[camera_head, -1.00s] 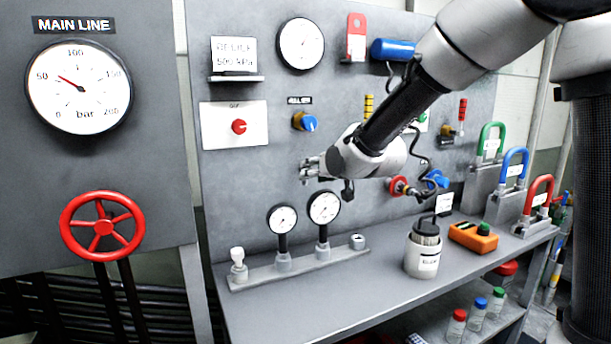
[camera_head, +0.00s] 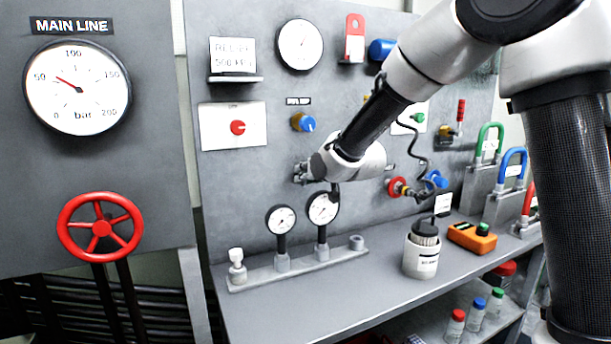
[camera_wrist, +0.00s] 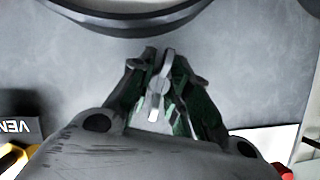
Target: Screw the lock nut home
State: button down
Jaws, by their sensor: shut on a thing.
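My gripper (camera_head: 299,172) is in front of the grey panel, below the blue knob (camera_head: 308,123) and above the two small gauges. In the wrist view my gripper (camera_wrist: 157,62) has its fingers close together on a small pale grey part (camera_wrist: 156,100), mostly hidden between them. I cannot tell for certain that this part is the lock nut. No separate lock nut can be made out elsewhere, and its thread is not visible.
The small gauges (camera_head: 323,207) stand upright on a rail on the bench just below my gripper. A lidded jar (camera_head: 421,253) and an orange box (camera_head: 472,238) stand to the right. Bare bench top (camera_head: 300,300) lies in front. A red handwheel (camera_head: 100,227) is at left.

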jog(key=m+y, duration=0.2)
jog(key=m, duration=0.1)
jog(key=shift+m+y, duration=1)
jog(key=shift+m, duration=0.7)
jog(key=c, duration=1.3)
grip_release()
